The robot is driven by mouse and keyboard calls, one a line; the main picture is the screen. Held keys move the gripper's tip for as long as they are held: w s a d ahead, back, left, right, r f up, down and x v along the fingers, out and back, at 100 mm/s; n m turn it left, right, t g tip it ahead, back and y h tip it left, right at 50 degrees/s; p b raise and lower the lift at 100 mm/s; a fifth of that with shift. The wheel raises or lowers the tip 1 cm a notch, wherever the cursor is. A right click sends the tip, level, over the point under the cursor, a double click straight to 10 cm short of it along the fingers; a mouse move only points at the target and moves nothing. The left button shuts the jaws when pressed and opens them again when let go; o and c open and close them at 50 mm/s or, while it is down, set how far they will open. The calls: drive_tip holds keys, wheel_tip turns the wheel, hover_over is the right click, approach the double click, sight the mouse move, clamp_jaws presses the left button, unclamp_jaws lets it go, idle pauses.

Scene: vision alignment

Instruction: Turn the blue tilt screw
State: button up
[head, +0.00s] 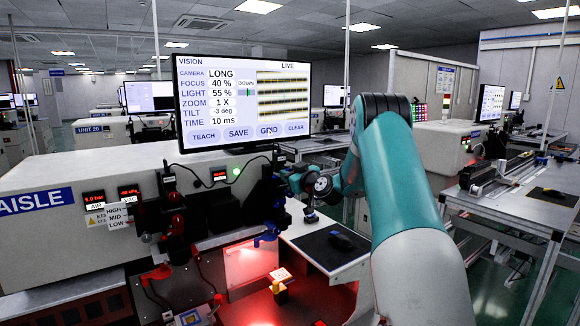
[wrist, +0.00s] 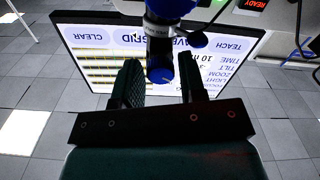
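In the wrist view, a blue part (wrist: 160,70) with a rounded end, which looks like the blue tilt screw, stands between the two dark fingers of my gripper (wrist: 162,88). A finger is on each side of it, with narrow gaps showing, so the gripper looks open around it. Depth and contact are hard to judge. In the head view, a blue fitting (head: 267,236) hangs under the dark camera assembly (head: 266,198); I cannot tell if it is the same part. My fingertips are not clear there. The monitor (head: 243,104) reads TILT -3 deg, beside a DOWN indicator.
A red fitting (head: 180,250) and dark brackets stand left of the camera assembly. A side table (head: 325,262) with a dark mat and mouse is at right. The monitor is close behind my gripper.

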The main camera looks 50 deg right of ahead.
drive_tip(key=shift+w, duration=0.3)
drive_tip(key=c, duration=0.7)
drive_tip(key=shift+o, duration=0.3)
